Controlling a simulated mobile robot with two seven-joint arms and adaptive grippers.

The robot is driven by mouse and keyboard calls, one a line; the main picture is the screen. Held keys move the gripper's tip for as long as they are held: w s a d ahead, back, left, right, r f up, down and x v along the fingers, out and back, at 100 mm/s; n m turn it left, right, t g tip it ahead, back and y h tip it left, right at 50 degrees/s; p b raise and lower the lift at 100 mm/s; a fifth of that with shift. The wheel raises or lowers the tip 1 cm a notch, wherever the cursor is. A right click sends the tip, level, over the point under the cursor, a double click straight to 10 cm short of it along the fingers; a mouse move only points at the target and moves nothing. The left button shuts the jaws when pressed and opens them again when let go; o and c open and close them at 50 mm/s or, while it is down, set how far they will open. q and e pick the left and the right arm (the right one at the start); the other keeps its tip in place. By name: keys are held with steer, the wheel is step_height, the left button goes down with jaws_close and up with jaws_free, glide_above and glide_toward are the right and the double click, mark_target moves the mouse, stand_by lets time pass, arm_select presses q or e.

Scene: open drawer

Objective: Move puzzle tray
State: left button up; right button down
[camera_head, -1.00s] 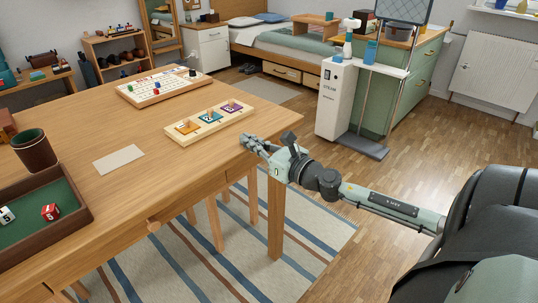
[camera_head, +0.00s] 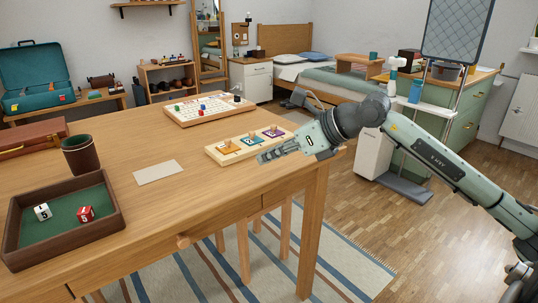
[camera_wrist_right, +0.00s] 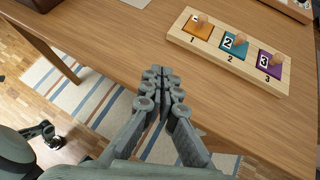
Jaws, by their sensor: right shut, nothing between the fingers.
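The puzzle tray (camera_head: 219,158) is a light wooden board with orange, teal and purple numbered squares, each with a wooden knob. It lies on the wooden table (camera_head: 140,212) near the table's right end, and it also shows at the upper right of the right wrist view (camera_wrist_right: 278,88). My right gripper (camera_head: 262,158) is shut and empty. In the head view it overlaps the tray's near right side; in the right wrist view its fingertips (camera_wrist_right: 160,72) are apart from the tray, on the near side of it around the table's edge. My left gripper is not in view.
A white card (camera_head: 158,172) lies left of the puzzle tray. A game board (camera_head: 208,110) with pieces lies behind it. A brown dice tray (camera_head: 112,222) and a dark cup (camera_head: 80,155) stand at the left. The tabletop in front of the puzzle tray is bare.

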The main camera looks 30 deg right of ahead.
mark_target(268, 146)
steer(key=d+r+m+h, duration=0.3)
steer(key=d+m+h, duration=0.1)
steer(key=d, duration=0.3)
steer(key=shift+g, duration=0.3)
steer(key=x, duration=0.6)
steer(key=p+x, duration=0.1)
steer(key=x, duration=0.2)
steer(key=shift+d+f, duration=0.25)
steer(key=shift+f, duration=0.05)
steer(key=shift+w+a, duration=0.1)
steer(key=shift+w, duration=1.15)
steer(key=shift+w+f+p, duration=0.15)
steer(key=shift+w+p, duration=0.2)
steer(key=shift+w, duration=0.4)
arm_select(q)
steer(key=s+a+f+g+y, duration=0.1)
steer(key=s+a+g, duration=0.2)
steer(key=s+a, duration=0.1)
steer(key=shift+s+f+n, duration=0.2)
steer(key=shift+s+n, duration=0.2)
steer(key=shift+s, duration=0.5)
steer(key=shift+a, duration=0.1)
